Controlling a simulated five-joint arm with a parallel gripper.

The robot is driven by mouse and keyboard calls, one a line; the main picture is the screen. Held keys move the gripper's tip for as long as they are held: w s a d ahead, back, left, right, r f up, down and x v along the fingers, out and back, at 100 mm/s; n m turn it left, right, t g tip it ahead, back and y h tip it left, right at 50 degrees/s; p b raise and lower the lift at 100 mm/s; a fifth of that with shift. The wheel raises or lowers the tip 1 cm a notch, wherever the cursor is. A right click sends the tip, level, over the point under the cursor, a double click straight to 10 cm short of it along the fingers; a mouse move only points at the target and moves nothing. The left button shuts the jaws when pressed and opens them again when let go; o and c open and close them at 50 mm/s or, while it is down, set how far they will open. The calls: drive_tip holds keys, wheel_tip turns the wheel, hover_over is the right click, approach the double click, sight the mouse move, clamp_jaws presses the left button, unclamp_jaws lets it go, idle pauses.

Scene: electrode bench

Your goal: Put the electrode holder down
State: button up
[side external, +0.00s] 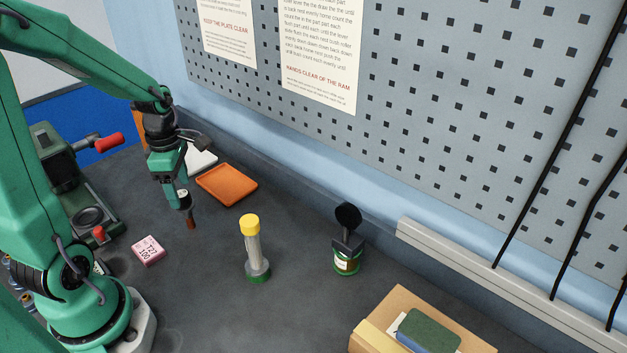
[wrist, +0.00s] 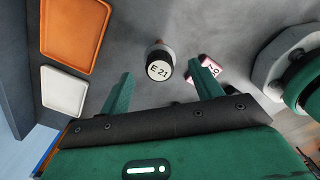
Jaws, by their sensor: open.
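An orange tray (side external: 227,184) and a white tray (wrist: 64,91) lie nearby. A pink block (side external: 148,250) sits nearer the base. A yellow-capped grey cylinder (side external: 254,250), a green jar (side external: 346,261) and a cardboard box (side external: 480,342) stand to the right. A green machine (side external: 62,160) is left.

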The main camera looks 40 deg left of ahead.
wheel_tip(320, 180, up, 7)
drive_tip(key=shift+f, duration=0.2)
idle(0.7)
drive_tip(key=shift+d+r+m, duration=0.3)
drive_tip(key=shift+d+m, duration=0.1)
drive_tip(key=shift+m, duration=0.3)
drive_tip(key=s+d+r+m+t, duration=0.2)
drive_tip(key=d+m, duration=0.4)
drive_tip(key=m, duration=0.6)
drive_tip(key=s+d+r+m+t, duration=0.2)
drive_tip(key=d+r+m, duration=0.3)
drive_tip(key=m, duration=0.8)
drive_tip(key=shift+s+d+r+m+t, duration=0.2)
drive_tip(key=shift+d+m+t, duration=0.1)
drive_tip(key=shift+d+t, duration=0.4)
drive_tip(key=shift+a, duration=0.1)
